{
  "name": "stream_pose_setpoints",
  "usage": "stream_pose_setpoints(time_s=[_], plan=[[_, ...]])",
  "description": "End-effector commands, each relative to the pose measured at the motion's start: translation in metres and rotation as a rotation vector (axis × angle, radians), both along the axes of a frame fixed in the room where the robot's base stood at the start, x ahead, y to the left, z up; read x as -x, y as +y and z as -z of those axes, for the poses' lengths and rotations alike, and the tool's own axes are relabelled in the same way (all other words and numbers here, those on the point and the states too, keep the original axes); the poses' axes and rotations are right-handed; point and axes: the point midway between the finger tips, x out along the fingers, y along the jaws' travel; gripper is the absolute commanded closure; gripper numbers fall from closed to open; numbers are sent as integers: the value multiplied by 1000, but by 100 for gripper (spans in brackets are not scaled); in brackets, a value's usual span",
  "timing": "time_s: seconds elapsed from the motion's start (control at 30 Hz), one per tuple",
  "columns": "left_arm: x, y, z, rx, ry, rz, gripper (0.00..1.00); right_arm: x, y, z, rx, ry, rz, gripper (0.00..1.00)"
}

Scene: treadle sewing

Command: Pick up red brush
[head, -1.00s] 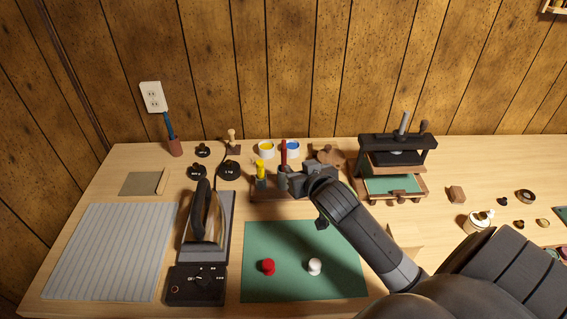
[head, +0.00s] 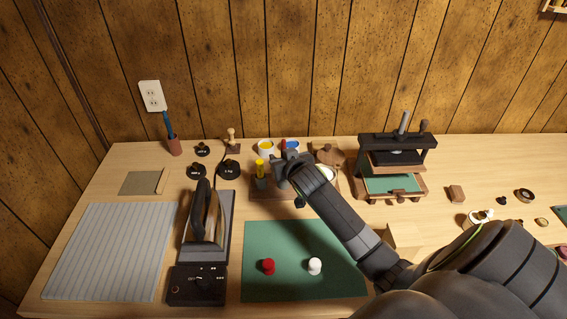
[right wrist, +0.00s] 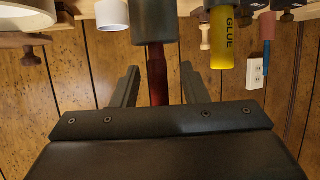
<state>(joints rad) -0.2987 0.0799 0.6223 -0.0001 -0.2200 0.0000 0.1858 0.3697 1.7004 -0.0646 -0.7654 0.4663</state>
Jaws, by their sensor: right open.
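The brush's lower part is hidden by the gripper in the head view. My left gripper is not in view.
A yellow glue bottle (head: 260,167) stands just left of the gripper; it also shows in the wrist view (right wrist: 222,40). Yellow (head: 265,147) and blue (head: 292,146) paint pots stand behind. A press (head: 397,145) stands to the right. The green mat (head: 290,240) is mostly clear.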

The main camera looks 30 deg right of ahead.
Motion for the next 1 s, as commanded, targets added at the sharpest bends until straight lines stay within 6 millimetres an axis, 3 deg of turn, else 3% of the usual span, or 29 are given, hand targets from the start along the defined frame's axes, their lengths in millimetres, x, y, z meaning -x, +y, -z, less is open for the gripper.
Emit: stream_pose_setpoints(time_s=[0.13,0.43,0.73,1.0], plan=[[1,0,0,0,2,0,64,-10,-2,4,0,0,0,60],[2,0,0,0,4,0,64,-12,-3,6,0,1,0,60],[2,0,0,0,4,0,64,-12,-3,6,0,1,0,99],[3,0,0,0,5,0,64,-12,-3,5,0,0,0,100]])
